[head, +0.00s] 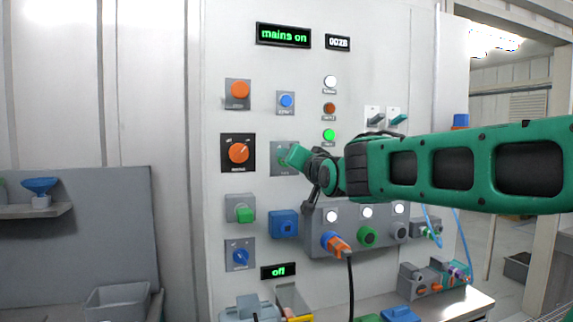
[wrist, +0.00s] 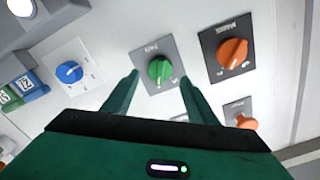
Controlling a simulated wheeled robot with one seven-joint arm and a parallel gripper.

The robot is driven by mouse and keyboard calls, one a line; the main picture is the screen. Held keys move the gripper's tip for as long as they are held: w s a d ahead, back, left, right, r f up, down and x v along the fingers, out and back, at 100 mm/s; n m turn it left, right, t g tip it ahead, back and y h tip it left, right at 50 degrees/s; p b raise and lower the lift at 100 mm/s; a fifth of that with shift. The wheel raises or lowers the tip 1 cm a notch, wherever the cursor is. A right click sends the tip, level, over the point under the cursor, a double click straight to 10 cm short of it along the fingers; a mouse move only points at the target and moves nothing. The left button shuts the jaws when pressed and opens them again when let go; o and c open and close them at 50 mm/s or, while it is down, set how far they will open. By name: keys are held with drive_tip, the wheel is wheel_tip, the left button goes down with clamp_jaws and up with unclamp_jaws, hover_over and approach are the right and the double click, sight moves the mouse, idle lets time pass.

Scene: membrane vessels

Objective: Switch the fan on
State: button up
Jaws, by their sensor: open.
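The fan switch is a green rotary knob (wrist: 159,68) on a grey square plate labelled FAN (wrist: 142,52) in the wrist view. In the head view its plate (head: 277,163) is on the panel, right of the orange mains knob (head: 239,153), and my gripper covers much of it. My gripper (head: 293,157) reaches in from the right at the fan plate. In the wrist view its two fingers are apart, one on either side of the green knob. I cannot tell whether they touch it. A small display (head: 278,271) reads "off"; another (head: 283,35) reads "mains on".
The orange mains knob (wrist: 232,52) and an orange button (wrist: 246,122) are close by in the wrist view. A blue knob (wrist: 69,73) is on the other side. Below the arm, an orange plug (head: 336,244) with a black cable sits in a socket box.

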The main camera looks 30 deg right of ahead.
drive_tip(key=v, duration=0.6)
drive_tip(key=shift+s, duration=0.25)
drive_tip(key=shift+f, duration=0.1)
drive_tip(key=s+d+f+n+g+y, duration=0.1)
drive_tip(key=s+f+g, duration=0.35)
drive_tip(key=f, duration=0.75)
drive_tip(key=s+d+f+n+g+y, duration=0.1)
drive_tip(key=s+f+g, duration=0.35)
drive_tip(key=f, duration=0.65)
drive_tip(key=s+a+f+g+y, duration=0.1)
drive_tip(key=s+a+f+g, duration=0.1)
drive_tip(key=s+f+g, duration=0.2)
drive_tip(key=s+a+f+n+g+y, duration=0.1)
drive_tip(key=s+a+f+g+y, duration=0.1)
drive_tip(key=s+f, duration=0.6)
drive_tip(key=s+a+g, duration=0.1)
drive_tip(key=s+g, duration=0.1)
drive_tip(key=s, duration=0.3)
drive_tip(key=shift+s+f+g, duration=0.25)
drive_tip(key=shift+g, duration=0.05)
drive_tip(key=c, duration=0.6)
drive_tip(key=shift+o, duration=0.2)
drive_tip(key=shift+d, duration=0.15)
